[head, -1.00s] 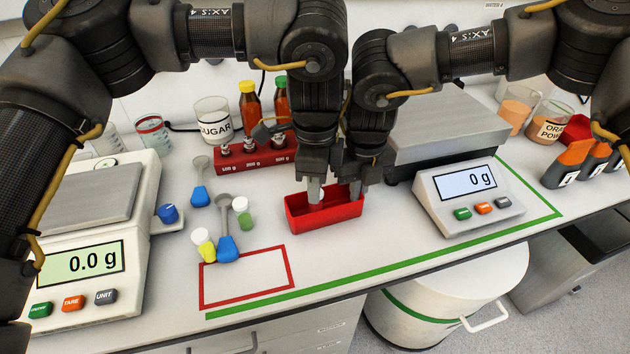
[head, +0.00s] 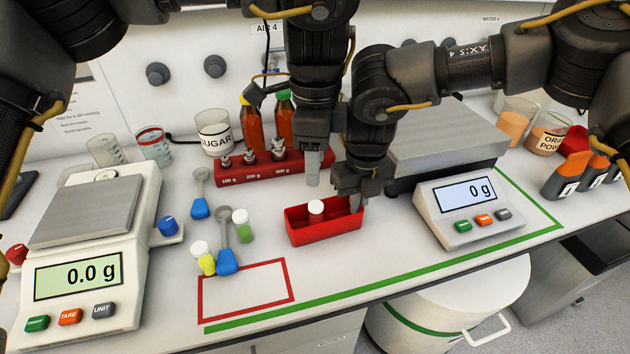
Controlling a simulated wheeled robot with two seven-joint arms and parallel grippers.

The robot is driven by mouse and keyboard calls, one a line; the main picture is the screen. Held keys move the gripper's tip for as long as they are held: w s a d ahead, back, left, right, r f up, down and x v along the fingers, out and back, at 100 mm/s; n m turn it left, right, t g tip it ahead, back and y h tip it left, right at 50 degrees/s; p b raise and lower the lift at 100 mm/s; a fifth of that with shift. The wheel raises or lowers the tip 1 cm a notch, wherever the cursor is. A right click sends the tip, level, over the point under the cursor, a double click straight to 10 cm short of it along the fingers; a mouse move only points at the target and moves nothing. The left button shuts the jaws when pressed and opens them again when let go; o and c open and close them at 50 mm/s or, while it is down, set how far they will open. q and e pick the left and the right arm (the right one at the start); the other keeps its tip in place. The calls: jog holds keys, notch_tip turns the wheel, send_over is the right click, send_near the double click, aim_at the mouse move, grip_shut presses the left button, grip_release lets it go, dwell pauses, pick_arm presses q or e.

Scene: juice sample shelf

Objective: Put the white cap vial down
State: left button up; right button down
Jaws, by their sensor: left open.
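A white cap (head: 316,207) shows inside the red box (head: 325,237), towards its left half; the vial's body below it is hidden by the box wall. My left gripper (head: 313,180) is open and empty, just above and behind the box, apart from the cap. My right gripper (head: 352,203) is low at the box's right end, with its fingertips at or over the rim. Whether it grips the box wall is unclear. Two other white-capped vials, one yellow (head: 206,263) and one green (head: 241,226), stand on the table to the left.
Two blue scoops (head: 227,260) lie by the vials. A red weight rack (head: 240,172) and brown bottles stand behind. Scales stand left (head: 90,275) and right (head: 470,206). The red-outlined area (head: 243,288) in front is largely clear.

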pick_arm(q)
notch_tip(320, 180, up, 4)
jog(key=shift+f, duration=0.15)
dwell(0.3)
pick_arm(e)
jog(key=c, duration=1.6)
grip_release()
